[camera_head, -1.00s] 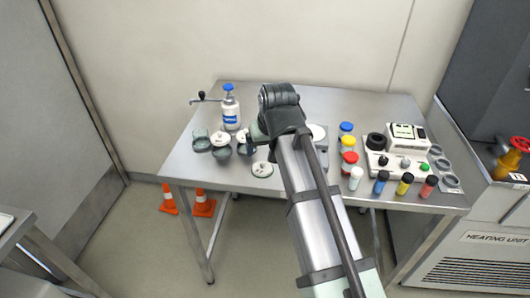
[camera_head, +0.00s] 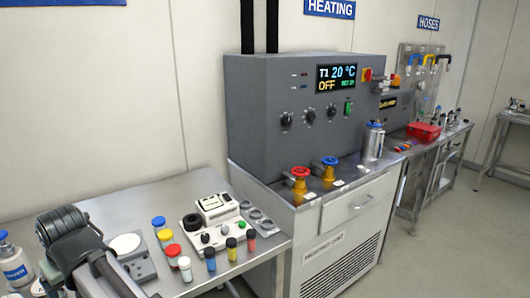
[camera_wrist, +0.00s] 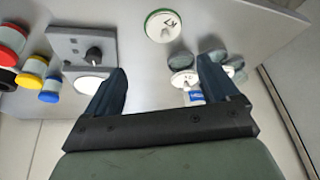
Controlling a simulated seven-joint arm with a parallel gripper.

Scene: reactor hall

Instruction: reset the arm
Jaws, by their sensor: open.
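My gripper (camera_wrist: 162,85) is open in the wrist view, its two dark fingers wide apart with nothing held between them. It hangs over the steel table (camera_wrist: 130,55). A round white dish with a green rim (camera_wrist: 163,25) lies beyond the fingertips. A white bottle with a blue label (camera_wrist: 196,96) shows partly behind the right finger, beside small grey cups. In the head view, my arm covers the lower left corner, and the fingers are hidden there.
The table holds a grey plate device (camera_head: 132,262), several capped jars and vials, and a white instrument (camera_head: 213,215). The white bottle (camera_head: 14,262) stands left of my arm. The grey heating unit (camera_head: 300,135), with a red-topped valve (camera_head: 300,185) and a blue-topped valve (camera_head: 329,172), is to the right.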

